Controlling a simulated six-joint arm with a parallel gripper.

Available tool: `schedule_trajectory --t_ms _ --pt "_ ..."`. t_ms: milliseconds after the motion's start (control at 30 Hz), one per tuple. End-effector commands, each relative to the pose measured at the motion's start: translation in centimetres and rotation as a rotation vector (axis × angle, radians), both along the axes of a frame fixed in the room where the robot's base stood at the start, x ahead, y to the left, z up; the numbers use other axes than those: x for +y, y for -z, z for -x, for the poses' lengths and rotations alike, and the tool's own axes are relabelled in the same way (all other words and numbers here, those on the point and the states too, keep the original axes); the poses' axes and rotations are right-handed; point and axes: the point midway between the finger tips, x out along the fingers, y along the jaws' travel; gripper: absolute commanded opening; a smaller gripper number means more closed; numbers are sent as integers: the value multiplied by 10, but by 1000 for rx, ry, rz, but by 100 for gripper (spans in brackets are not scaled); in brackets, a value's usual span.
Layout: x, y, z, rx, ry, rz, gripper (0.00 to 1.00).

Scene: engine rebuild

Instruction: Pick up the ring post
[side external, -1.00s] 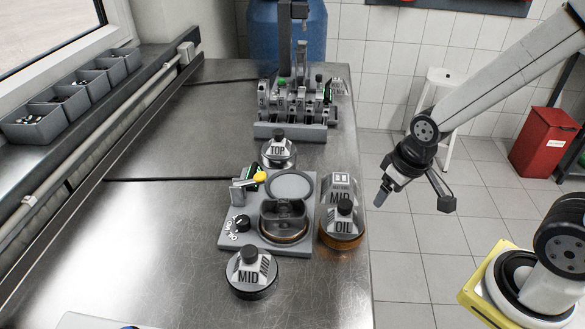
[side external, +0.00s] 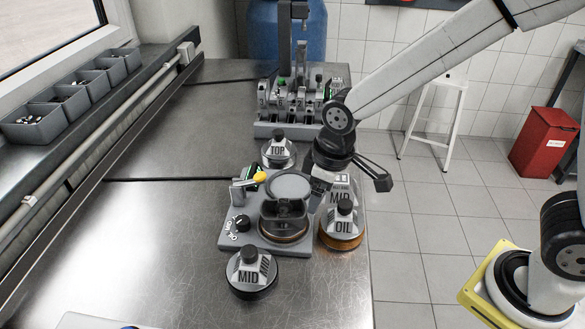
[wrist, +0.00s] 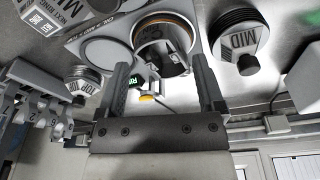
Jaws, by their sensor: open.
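Several grey, black-knobbed posts stand on the bench, labelled TOP (side external: 279,149), OIL (side external: 342,226) and MID (side external: 251,273). I cannot tell which one the task calls the ring post. The wrist view shows the TOP post (wrist: 84,82) at left and the MID post (wrist: 238,42) at upper right. A grey fixture (side external: 228,243) between them carries a piston in a round bore (side external: 284,233). My gripper (side external: 316,203) is above the fixture's right side, between the TOP and OIL posts. In the wrist view my gripper (wrist: 162,66) is open and empty, its fingers apart.
A labelled plate (side external: 341,186) stands behind the OIL post. Small grey bins (side external: 35,122) line the left ledge.

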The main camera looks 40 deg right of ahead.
Motion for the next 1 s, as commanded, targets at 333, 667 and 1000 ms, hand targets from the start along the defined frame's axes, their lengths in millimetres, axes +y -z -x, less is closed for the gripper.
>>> schedule_trajectory --t_ms 333,667,1000 --pt "124 -14 -8 39 -396 20 87" --pt "147 -16 -5 46 -470 23 87" --pt "148 7 -6 49 -467 24 87"
